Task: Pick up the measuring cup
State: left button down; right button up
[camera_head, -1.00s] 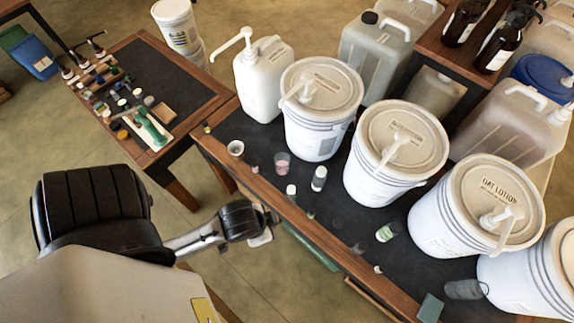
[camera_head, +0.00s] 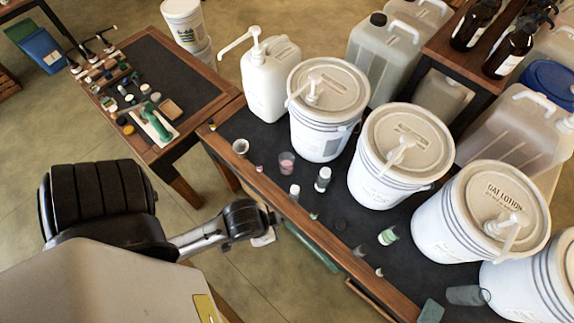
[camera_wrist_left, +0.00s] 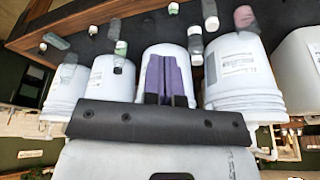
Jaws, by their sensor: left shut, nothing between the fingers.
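Several small cups and bottles stand along the near edge of the dark-topped bench. A clear cup with pink contents (camera_head: 287,162), a clear cup with green contents (camera_head: 388,236) and a grey translucent cup (camera_head: 467,295) are among them; I cannot tell which is the measuring cup. The pink cup also shows in the left wrist view (camera_wrist_left: 243,17). My left gripper (camera_head: 264,238) is off the bench's near side, apart from the cups. Its purple fingers (camera_wrist_left: 170,78) are shut and empty in the left wrist view. My right gripper is not in view.
White lidded pump buckets (camera_head: 400,155) stand in a row behind the cups. A white pump jug (camera_head: 270,80) stands at the bench's far left. A wooden rim (camera_head: 300,218) edges the bench. A second table (camera_head: 165,75) with small items stands left. Floor between is open.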

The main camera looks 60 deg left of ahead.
pick_arm(q)
jog(key=c, duration=0.9)
grip_release()
jog(key=shift+a, duration=0.15)
jog(key=o, duration=0.8)
jog(key=shift+d, duration=0.2)
jog(key=shift+o, duration=0.2)
